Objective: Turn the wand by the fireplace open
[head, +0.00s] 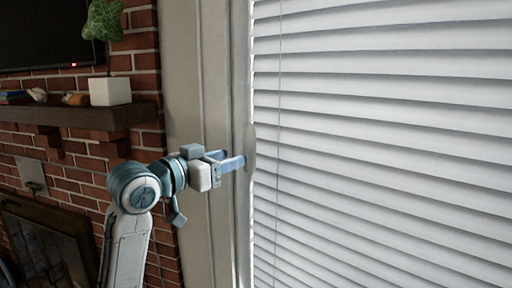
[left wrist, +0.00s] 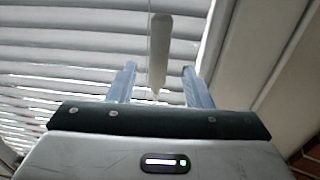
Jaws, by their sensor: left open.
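The blinds (head: 385,130) hang in the window at the right, with pale slats tilted nearly shut. A pale, slim wand (head: 250,145) hangs at their left edge, beside the window frame. My left gripper (head: 241,162) reaches from the left with its blue fingertips at the wand. In the left wrist view the wand (left wrist: 160,50) hangs between the two open fingers of the gripper (left wrist: 158,72), with a gap on each side. Its lower tip shows just above the gripper's body. My right gripper is not in view.
A brick fireplace wall stands at the left with a dark wooden mantel (head: 75,116). A white pot (head: 110,92) with a green plant stands on the mantel. The window frame (head: 205,110) lies close behind my left gripper. A thin cord (head: 280,70) hangs before the slats.

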